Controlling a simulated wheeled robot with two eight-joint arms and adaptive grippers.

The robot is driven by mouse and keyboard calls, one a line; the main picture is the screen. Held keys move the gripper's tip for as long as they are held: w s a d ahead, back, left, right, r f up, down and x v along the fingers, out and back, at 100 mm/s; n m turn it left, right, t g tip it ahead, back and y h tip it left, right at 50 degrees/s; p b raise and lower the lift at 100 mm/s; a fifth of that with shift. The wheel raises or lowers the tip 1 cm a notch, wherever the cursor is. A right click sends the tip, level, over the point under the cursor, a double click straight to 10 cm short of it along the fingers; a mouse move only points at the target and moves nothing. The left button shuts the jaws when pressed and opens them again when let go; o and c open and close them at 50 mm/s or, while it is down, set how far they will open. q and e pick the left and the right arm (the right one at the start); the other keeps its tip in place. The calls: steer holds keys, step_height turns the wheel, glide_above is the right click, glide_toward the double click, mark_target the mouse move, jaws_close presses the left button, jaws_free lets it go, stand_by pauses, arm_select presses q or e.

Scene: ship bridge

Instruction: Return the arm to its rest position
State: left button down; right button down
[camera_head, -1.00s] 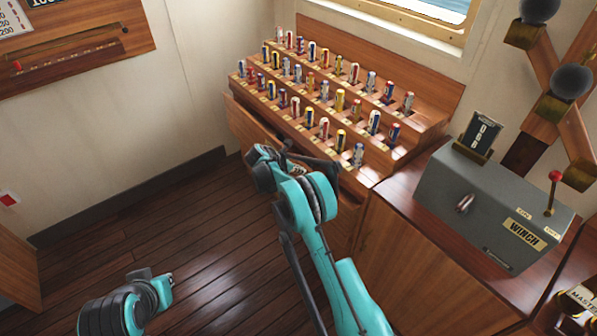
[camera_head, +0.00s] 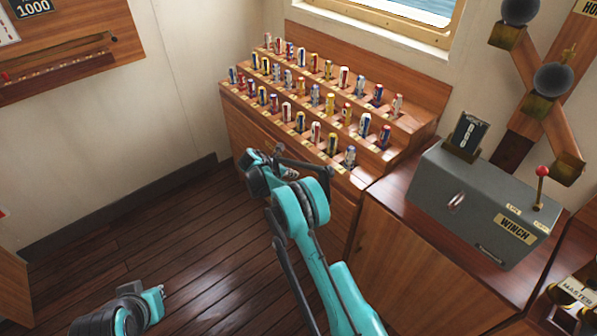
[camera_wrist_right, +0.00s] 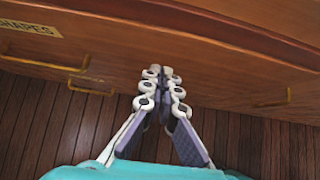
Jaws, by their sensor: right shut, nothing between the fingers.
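My right arm, teal and black, reaches up from the bottom middle of the head view. Its right gripper (camera_wrist_right: 165,75) shows clearly in the right wrist view, with its pale jointed fingers together and nothing between them. The fingers are in front of the wooden drawer fronts (camera_wrist_right: 215,75), between brass handles; I cannot tell whether they touch the wood. In the head view the gripper (camera_head: 288,173) is small and partly hidden by my own wrist, beside the wooden cabinet (camera_head: 325,205). Part of my left arm (camera_head: 125,314) shows at the bottom left; its gripper is not visible.
The cabinet carries a stepped rack (camera_head: 420,125) with several small cans. To its right a grey winch box (camera_head: 475,200) with a red-knobbed lever (camera_head: 541,180) stands on a wooden counter. Dark plank floor (camera_head: 190,240) lies open to the left of my right arm.

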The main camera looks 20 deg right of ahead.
steer(key=p+v, duration=0.3)
steer(key=v, duration=0.6)
steer(key=s+r+m+t+y, duration=0.2)
steer(key=s+r+m+y, duration=0.3)
steer(key=s+r+m, duration=1)
steer(key=s+a+r+m+t+y, duration=0.1)
steer(key=s+a+r+m, duration=0.1)
steer(key=s, duration=1)
steer(key=s+a+r+m+t+y, duration=0.1)
steer(key=s+m, duration=0.4)
steer(key=s, duration=0.8)
steer(key=shift+s+a+r+y, duration=0.35)
steer(key=shift+a+r+y, duration=0.25)
steer(key=shift+y, duration=0.1)
steer(key=shift+d, duration=0.1)
